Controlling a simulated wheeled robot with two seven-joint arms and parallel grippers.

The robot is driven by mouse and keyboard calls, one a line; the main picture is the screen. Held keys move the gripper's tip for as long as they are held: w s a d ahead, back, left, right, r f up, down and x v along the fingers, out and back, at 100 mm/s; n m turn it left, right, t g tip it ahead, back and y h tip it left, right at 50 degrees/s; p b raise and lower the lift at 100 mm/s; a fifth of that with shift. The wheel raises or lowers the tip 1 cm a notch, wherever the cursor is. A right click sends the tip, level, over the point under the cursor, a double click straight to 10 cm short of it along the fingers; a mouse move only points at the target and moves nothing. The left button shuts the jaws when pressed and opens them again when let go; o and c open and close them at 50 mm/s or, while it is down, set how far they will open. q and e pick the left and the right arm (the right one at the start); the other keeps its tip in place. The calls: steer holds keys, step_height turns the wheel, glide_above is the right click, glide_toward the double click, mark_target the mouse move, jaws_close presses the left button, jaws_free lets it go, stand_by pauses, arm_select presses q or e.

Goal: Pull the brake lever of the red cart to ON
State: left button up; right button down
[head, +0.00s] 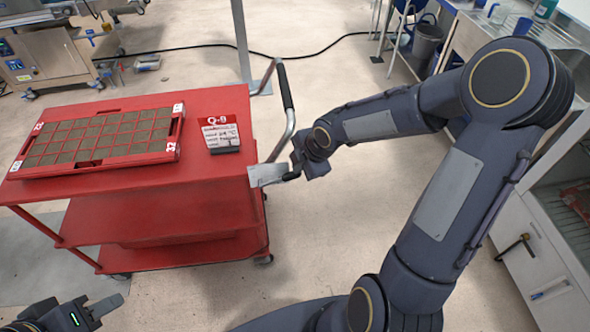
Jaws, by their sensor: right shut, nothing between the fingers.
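The red cart (220,110) stands left of centre with three red shelves. Its tubular push handle with a black grip (285,88) rises at the right end. A pale metal plate (266,174) sits at the cart's near right corner, and a small dark piece, perhaps the brake lever, shows at its right end. Any ON marking is too small to read. My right gripper (291,174) is shut and empty, right at this plate; I cannot tell whether it touches the lever. My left gripper (108,305) is low at the bottom left, away from the cart top; its jaw gap is unclear.
A red seed tray (150,159) with dark cells and a red-white label stand (219,133) are on the cart top. A grey post (241,45) stands behind. White cabinets (545,255) line the right side. A black cable crosses the floor behind; floor right of the cart is open.

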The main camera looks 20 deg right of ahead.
steer(key=v, duration=0.3)
steer(key=d+p+v, duration=0.1)
steer(key=v, duration=0.1)
steer(key=shift+s+d+r, duration=0.1)
steer(key=shift+s+r, duration=0.1)
steer(key=shift+s, duration=0.05)
steer(key=s+a+r+m+y, duration=0.1)
steer(key=s+r+m, duration=0.3)
steer(key=s+m, duration=0.6)
steer(key=s+a+r+m+t, duration=0.1)
steer(key=s+a+r+m, duration=0.3)
steer(key=s+m, duration=0.6)
steer(key=shift+r+y, duration=0.4)
steer(key=shift+r, duration=0.25)
steer(key=shift+d, duration=0.1)
